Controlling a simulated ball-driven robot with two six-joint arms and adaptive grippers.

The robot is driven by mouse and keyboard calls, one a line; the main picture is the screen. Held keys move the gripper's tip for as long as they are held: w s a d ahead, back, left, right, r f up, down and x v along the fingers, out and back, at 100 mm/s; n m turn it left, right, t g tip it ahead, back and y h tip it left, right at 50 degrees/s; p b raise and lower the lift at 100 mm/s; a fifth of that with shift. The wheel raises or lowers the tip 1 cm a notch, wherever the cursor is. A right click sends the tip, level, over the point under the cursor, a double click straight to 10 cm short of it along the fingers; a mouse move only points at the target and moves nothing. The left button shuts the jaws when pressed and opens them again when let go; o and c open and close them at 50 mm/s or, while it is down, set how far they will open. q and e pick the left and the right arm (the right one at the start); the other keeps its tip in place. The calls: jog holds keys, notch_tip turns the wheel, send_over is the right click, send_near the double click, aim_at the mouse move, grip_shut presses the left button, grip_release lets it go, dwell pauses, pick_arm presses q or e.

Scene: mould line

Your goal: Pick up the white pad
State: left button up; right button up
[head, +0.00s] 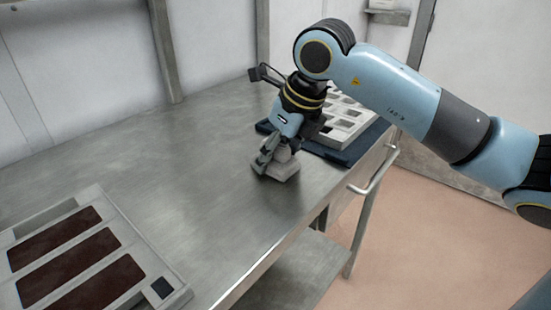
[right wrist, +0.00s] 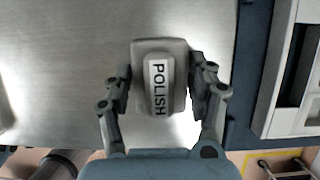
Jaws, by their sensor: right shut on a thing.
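The white pad (head: 285,172) looks light grey and sits at the tabletop near the table's right edge. In the right wrist view the pad (right wrist: 147,52) carries a white label reading POLISH. My right gripper (head: 272,153) points down over the pad. In the right wrist view its two fingers (right wrist: 165,80) lie against the pad's two sides, and it is shut on the pad. I cannot tell whether the pad's underside touches the table. My left gripper is not in view.
A white compartmented tray (head: 350,128) on a dark blue base (head: 335,154) stands just behind and right of the pad. A pale frame with dark brown panels (head: 125,228) lies at the front left. The metal table (head: 150,160) between them is clear. A rail (head: 376,172) runs along its right edge.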

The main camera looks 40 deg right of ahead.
jog(key=c, duration=0.4)
jog(key=shift+c, duration=0.2)
jog(key=shift+r, duration=0.5)
notch_tip(320, 180, up, 3)
jog(key=shift+r, duration=0.1)
jog(key=s+d+r, duration=0.1)
jog(key=s+d+r+p, duration=0.1)
jog(key=s+d+r, duration=0.1)
jog(key=s, duration=0.1)
jog(key=shift+s+p, duration=0.1)
jog(key=shift+p, duration=0.2)
jog(key=shift+s+d+r+p, duration=0.6)
jog(key=shift+s+p, duration=0.35)
jog(key=shift+p, duration=1.25)
jog(key=shift+s+d+r+p, duration=0.45)
jog(key=shift+s+r+p, duration=0.4)
jog(key=shift+p, duration=1.3)
jog(key=shift+s+d+r+p, duration=0.55)
jog(key=shift+s+p, duration=0.5)
jog(key=shift+p, duration=1.15)
jog(key=shift+f, duration=0.1)
